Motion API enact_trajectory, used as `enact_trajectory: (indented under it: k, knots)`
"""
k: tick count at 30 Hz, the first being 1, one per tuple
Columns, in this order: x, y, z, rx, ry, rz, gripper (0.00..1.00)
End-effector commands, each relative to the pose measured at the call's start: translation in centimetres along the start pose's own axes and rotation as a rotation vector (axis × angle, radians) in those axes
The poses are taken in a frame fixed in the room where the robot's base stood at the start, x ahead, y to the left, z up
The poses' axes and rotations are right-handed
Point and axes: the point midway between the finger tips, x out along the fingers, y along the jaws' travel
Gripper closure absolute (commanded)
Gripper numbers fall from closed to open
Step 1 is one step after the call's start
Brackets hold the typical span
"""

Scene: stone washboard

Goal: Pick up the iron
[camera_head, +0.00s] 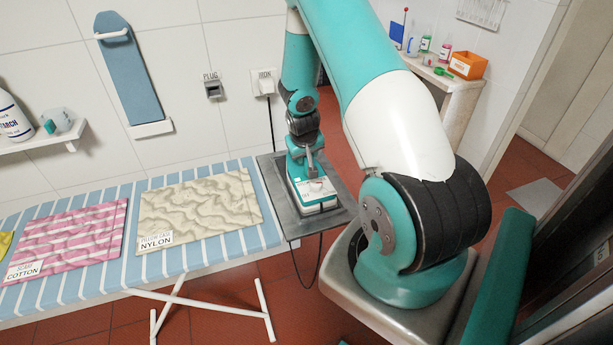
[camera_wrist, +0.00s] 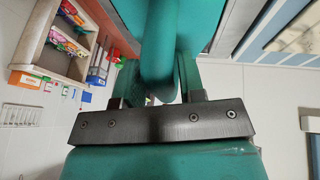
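My gripper (camera_head: 312,165) points down from above, right at the top of the iron.
The striped ironing board (camera_head: 128,197) holds a pink cotton cloth (camera_head: 68,240) and a cream nylon cloth (camera_head: 200,208). A dark cord hangs from the iron plug (camera_head: 264,85) on the wall. A shelf with an orange box (camera_head: 468,65) is at upper right.

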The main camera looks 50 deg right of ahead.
Motion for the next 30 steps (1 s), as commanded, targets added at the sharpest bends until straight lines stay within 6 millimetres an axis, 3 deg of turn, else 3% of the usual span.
enact_trajectory:
  k: [1, 4, 5, 30]
  knots:
    - [-0.01, 0.00, 0.00, 0.000, 0.000, 0.000, 0.75]
    - [-0.02, 0.01, 0.00, 0.000, 0.000, 0.000, 0.98]
    - [-0.02, 0.01, 0.00, 0.000, 0.000, 0.000, 1.00]
    - [-0.03, 0.07, 0.08, -0.002, -0.003, 0.002, 1.00]
